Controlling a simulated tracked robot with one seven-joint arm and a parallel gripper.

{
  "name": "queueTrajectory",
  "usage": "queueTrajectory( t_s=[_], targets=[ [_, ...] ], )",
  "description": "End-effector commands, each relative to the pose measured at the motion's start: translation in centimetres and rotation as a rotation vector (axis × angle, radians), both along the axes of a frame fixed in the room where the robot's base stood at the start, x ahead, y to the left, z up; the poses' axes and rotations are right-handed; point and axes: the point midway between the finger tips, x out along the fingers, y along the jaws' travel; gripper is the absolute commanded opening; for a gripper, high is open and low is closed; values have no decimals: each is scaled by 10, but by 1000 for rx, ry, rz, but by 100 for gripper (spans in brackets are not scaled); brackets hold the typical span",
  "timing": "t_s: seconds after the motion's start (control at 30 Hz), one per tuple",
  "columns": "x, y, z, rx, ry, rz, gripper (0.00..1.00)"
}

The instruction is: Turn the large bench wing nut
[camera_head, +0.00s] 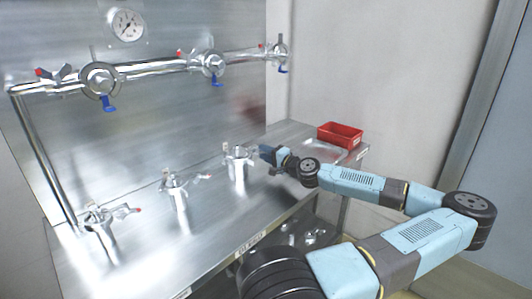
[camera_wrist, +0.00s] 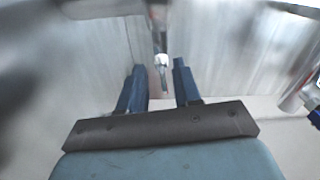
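Several metal fittings with wing nuts stand on the steel bench: a left one (camera_head: 100,222), a middle one (camera_head: 178,190) and a right one (camera_head: 240,162). Which wing nut is the large one is hard to tell at this size. My gripper (camera_head: 265,152) is close to the right side of the right fitting. In the wrist view, my gripper (camera_wrist: 160,68) has its two blue fingers apart. A small metal part with a pale middle (camera_wrist: 162,60) shows in the gap, apart from both fingers in the picture. Whether it lies fully between the fingertips is unclear.
A red bin (camera_head: 340,135) stands at the bench's right end. A pipe (camera_head: 150,70) with several valves, blue levers and a gauge (camera_head: 126,25) runs along the back wall. The steel bench top (camera_head: 145,260) is clear in front of the fittings.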

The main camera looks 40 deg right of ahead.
Motion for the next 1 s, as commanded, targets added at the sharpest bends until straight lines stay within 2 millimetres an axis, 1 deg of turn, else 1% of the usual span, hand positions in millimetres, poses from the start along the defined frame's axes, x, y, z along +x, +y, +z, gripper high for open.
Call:
queueTrajectory(
  t_s=[0.13, 0.47, 0.8, 1.0],
  targets=[
    [8, 1, 0, 0, 0, 2, 33],
    [9, 1, 0, 1, 0, 1, 32],
    [9, 1, 0, 1, 0, 1, 0],
    [9, 1, -1, 5, 2, 2, 0]
  ],
)
